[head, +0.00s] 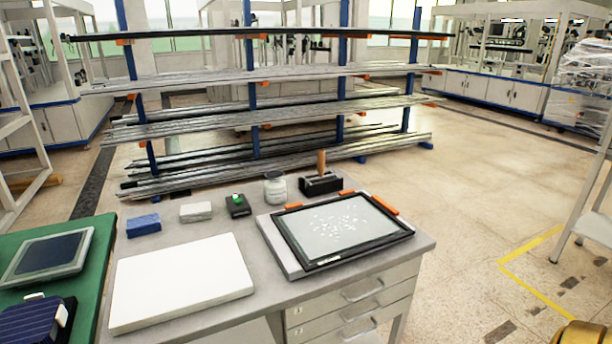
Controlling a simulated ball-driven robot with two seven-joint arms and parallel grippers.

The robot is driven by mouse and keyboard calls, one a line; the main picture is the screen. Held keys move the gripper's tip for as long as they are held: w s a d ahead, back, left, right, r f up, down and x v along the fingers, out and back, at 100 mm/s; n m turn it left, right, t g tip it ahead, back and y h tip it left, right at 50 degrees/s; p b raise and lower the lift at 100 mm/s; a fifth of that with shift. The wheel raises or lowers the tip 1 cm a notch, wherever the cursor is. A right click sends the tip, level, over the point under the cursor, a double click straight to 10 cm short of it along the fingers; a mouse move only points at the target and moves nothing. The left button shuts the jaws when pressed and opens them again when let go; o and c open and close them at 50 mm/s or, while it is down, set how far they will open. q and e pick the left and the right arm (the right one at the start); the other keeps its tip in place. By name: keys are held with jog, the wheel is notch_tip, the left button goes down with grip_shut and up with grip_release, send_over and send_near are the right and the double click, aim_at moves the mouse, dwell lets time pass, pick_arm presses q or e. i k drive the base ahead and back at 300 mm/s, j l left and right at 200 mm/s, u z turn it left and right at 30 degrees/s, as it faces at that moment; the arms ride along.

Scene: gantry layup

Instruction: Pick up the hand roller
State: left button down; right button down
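What looks like the hand roller (321,168) stands at the back right of the grey workbench (262,208). Its wooden handle points up from a dark, block-shaped base or holder (321,184). Whether the roller part sits inside that block is too small to tell. Nothing covers the handle. Neither of my grippers is in view.
Left of the roller stand a jar (275,188), a black device with a green light (238,206), a pale block (196,212) and a blue block (143,225). In front lie a black-framed panel (290,246) and a white board (182,281). A bar rack (253,125) stands behind.

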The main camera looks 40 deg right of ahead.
aim_at(321, 158)
jog(key=i+j+z, duration=0.1)
jog(key=i+z, duration=0.15)
jog(key=z, duration=0.15)
jog(key=i+j+z, duration=0.15)
jog(key=z, duration=0.2)
jog(key=i+j+z, duration=0.25)
jog(key=z, duration=0.15)
